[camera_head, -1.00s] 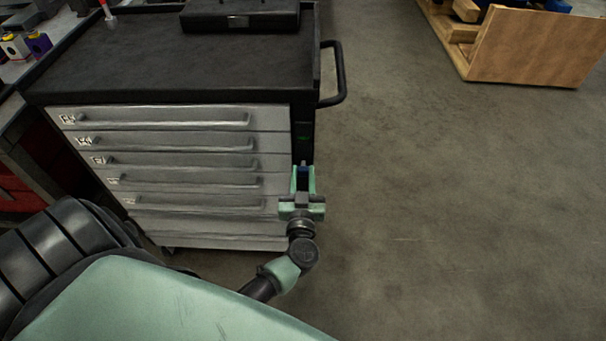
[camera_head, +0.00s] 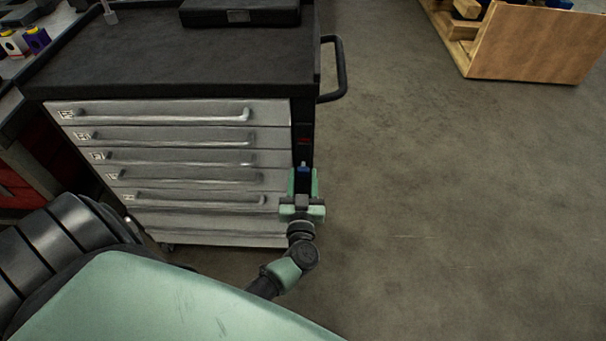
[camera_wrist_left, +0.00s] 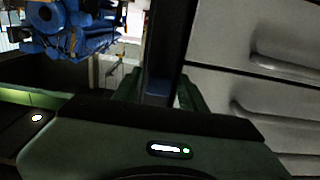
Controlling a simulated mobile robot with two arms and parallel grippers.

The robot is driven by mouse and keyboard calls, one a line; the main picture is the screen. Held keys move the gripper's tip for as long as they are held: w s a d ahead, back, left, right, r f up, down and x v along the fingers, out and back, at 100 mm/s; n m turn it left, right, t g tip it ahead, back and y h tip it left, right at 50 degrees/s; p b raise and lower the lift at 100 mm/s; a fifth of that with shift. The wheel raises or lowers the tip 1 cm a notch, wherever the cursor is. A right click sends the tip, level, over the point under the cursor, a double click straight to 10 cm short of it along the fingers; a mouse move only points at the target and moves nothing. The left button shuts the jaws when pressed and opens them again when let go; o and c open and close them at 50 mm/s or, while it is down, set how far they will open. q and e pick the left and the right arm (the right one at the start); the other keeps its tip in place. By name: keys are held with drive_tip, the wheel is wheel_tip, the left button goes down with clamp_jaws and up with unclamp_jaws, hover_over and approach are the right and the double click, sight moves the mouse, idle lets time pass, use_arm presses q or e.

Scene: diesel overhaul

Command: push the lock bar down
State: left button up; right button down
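The grey-fronted drawer cabinet (camera_head: 165,225) stands ahead with its drawers shut. The lock bar is the dark upright strip at its right front edge, with a small blue piece (camera_head: 303,168) low on it. A small reddish mark (camera_head: 303,141) shows above the blue piece. My left gripper (camera_head: 303,182) is at this strip, its green fingers apart on either side of it. In the left wrist view the blue piece (camera_wrist_left: 157,99) sits between the fingers; whether they touch its sides is unclear. My right gripper is not in view.
A black handle (camera_head: 341,70) sticks out from the cabinet's right side. A black case (camera_head: 240,13) lies on the cabinet top. A wooden crate (camera_head: 535,45) stands at the back right. The floor right of the cabinet is clear.

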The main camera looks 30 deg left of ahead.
use_arm(q)
drive_tip(key=shift+w+r, duration=0.1)
drive_tip(key=v, duration=0.8)
drive_tip(key=shift+w, duration=0.1)
idle(0.4)
